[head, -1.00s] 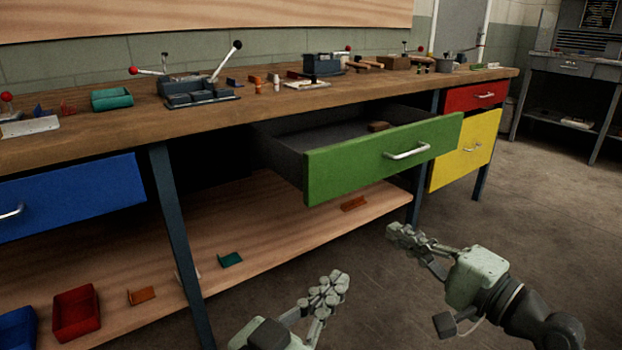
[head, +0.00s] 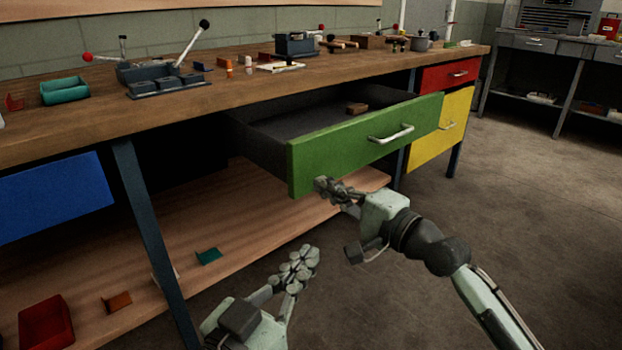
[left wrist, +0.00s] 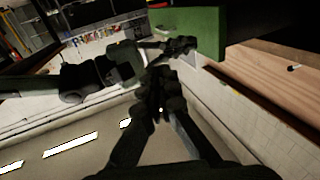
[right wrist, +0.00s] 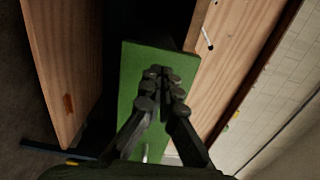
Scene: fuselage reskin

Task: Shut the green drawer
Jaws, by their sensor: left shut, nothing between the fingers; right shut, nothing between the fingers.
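The green drawer (head: 365,145) is pulled well out from under the workbench, with a silver handle (head: 391,134) on its front. My right gripper (head: 322,186) is shut and empty, at the lower left part of the drawer front. In the right wrist view its fingers (right wrist: 162,75) overlap the green front (right wrist: 133,75); I cannot tell whether they touch it. My left gripper (head: 308,252) is shut and empty, lower and left of the drawer, over the floor. The left wrist view shows its fingers (left wrist: 160,75) below the green front (left wrist: 205,30).
The wooden workbench top (head: 190,110) carries vises and small parts. A red drawer (head: 450,75) and a yellow front (head: 440,132) are at the right, a blue drawer (head: 55,197) at the left. A lower shelf (head: 240,220) holds loose parts. The floor at right is clear.

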